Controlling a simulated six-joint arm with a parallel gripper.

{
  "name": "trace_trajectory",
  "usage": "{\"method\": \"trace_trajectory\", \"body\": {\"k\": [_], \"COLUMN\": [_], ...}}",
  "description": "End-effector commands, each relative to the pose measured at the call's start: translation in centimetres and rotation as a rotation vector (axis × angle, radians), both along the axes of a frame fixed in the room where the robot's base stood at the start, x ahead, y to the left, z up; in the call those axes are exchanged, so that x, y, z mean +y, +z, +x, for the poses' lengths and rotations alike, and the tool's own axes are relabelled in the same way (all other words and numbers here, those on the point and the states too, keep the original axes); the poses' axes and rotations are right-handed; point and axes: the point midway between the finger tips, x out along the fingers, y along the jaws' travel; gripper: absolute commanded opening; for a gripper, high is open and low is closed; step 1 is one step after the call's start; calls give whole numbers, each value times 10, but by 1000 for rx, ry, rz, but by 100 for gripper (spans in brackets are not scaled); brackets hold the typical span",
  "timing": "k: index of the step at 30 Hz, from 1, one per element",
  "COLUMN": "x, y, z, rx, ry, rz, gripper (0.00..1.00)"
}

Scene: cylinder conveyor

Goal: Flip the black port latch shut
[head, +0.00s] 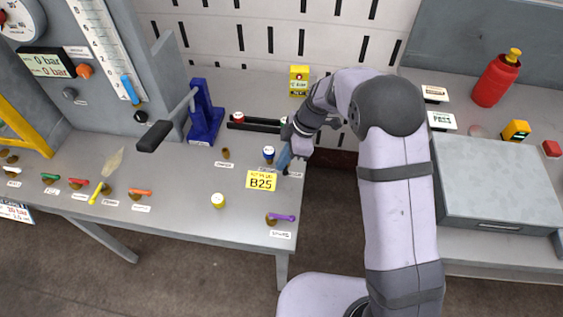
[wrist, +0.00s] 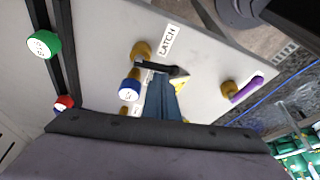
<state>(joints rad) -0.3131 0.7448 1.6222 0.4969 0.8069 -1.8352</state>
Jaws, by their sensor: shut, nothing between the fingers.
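The black latch (wrist: 150,66) sits beside a brass port (wrist: 141,50) by the white LATCH label (wrist: 170,40) in the wrist view. My gripper (wrist: 166,76) is shut and empty, with its blue-grey fingertips right at the latch's outer end. I cannot tell whether they touch it. In the head view my gripper (head: 285,160) is low over the bench's right edge, and the arm and fingers largely hide the latch. A blue cylinder with a white top (wrist: 129,88) stands close beside the fingers; it also shows in the head view (head: 268,153).
A yellow B25 sign (head: 261,180) lies just in front of the gripper. A purple lever (head: 285,217) is near the front right corner. Black conveyor rails (head: 252,124) lie behind. A gap separates this bench from the right-hand one.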

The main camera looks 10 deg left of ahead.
Motion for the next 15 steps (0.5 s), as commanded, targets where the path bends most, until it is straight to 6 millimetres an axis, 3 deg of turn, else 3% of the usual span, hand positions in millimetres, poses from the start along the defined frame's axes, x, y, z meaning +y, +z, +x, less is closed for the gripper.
{"method": "trace_trajectory", "body": {"k": [15], "x": [-17], "y": [-3], "z": [4], "rx": [-1], "ry": [444], "rz": [-2], "gripper": [0]}}
